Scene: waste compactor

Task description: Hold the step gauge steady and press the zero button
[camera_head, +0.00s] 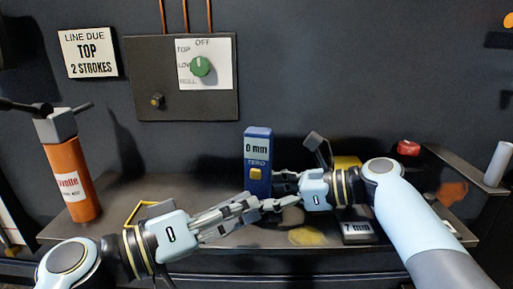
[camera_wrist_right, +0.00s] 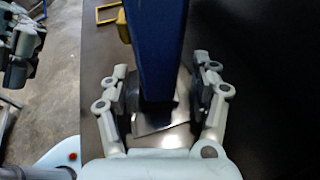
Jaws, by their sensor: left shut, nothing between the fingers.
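The blue step gauge (camera_head: 258,138) stands upright near the back of the bench, its display reading 0 mm. Its yellow zero button (camera_head: 255,174) is on the front below the word ZERO. My left gripper (camera_head: 256,207) is shut and empty, in front of and below the button; I see no contact with it. My right gripper (camera_head: 277,190) comes from the right, its fingers beside the gauge's lower part. In the right wrist view its fingers (camera_wrist_right: 160,85) are parted on either side of the blue gauge body (camera_wrist_right: 156,45). Whether both pads touch it is unclear.
An orange canister (camera_head: 72,175) stands at the left. A panel with a green knob (camera_head: 200,66) is on the back wall. A grey block marked 7 mm (camera_head: 357,230) lies below my right arm. A red object (camera_head: 408,148) is at the back right.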

